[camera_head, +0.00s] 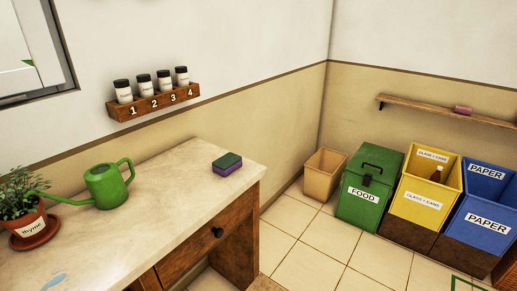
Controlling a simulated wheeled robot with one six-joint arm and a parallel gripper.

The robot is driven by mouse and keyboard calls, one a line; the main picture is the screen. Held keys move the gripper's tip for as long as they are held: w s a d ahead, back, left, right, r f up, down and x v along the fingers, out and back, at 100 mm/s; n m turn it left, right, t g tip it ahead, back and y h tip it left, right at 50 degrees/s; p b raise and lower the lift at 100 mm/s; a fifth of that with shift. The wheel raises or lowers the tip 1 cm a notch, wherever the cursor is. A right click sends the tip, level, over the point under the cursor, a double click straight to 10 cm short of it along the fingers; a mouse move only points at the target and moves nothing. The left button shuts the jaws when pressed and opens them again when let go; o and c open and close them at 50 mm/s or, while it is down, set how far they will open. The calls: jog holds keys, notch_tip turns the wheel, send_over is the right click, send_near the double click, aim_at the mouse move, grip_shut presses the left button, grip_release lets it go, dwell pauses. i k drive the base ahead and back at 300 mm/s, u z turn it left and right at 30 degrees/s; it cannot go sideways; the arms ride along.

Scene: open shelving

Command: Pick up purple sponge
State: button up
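A purple sponge (227,170) with a dark green top lies on the pale countertop (170,180), near its right end. Nothing touches it or covers it. My gripper is not in view.
A green watering can (104,187) and a potted thyme plant (30,222) stand left on the counter. A numbered wooden rack (155,103) with jars hangs above. Right, on the tiled floor, stand a tan bin (324,176) and green food bin (369,190); a wall shelf (430,106) holds a small pinkish item.

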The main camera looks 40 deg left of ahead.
aim_at(226, 164)
jog(key=i, duration=2.45)
jog(key=u, duration=4.45)
jog(key=i, duration=0.5)
